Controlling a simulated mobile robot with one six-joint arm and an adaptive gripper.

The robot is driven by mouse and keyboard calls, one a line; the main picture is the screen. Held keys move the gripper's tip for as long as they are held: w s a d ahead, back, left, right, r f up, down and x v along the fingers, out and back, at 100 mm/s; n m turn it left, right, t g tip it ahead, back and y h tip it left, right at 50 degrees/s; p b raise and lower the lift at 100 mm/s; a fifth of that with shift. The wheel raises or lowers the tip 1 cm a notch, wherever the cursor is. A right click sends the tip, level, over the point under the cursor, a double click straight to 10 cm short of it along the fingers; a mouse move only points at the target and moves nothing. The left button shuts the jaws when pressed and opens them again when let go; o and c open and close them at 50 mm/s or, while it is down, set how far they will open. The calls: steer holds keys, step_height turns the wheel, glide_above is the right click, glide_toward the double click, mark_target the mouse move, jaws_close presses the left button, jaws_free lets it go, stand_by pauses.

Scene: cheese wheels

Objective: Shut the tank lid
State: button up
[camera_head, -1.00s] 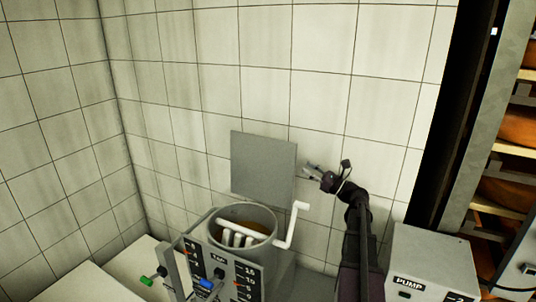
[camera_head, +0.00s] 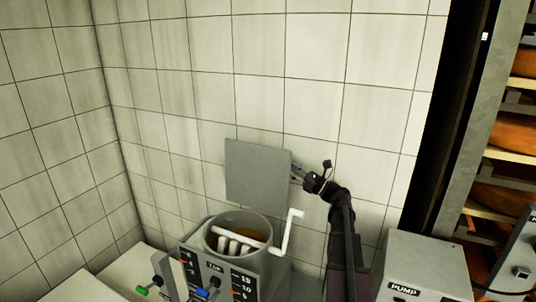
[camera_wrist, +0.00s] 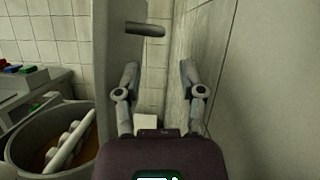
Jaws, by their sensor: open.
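The tank lid (camera_head: 258,178) is a flat grey square plate standing upright, open, behind the round grey tank (camera_head: 274,262). The tank's open mouth shows pale bars and an orange-brown content. My gripper (camera_head: 297,171) is at the lid's right edge in the head view. In the wrist view my gripper (camera_wrist: 160,72) is open and empty, with the lid (camera_wrist: 108,45) nearly edge-on along its left and the wall on its right. A short dark handle (camera_wrist: 146,29) sticks out from the lid's wall side, ahead of the fingers. Contact with the lid cannot be told.
A white crank (camera_head: 291,230) rises at the tank's right side. A panel with a scale and levers (camera_head: 215,275) stands in front of it. A grey PUMP box (camera_head: 420,262) is at the lower right. The tiled wall (camera_head: 330,110) is close behind the lid.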

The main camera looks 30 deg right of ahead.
mark_target(269, 155)
steer(key=p+x, duration=0.3)
steer(key=x, duration=0.6)
steer(key=shift+w+a+r, duration=0.1)
steer(key=shift+w, duration=0.05)
jaws_close()
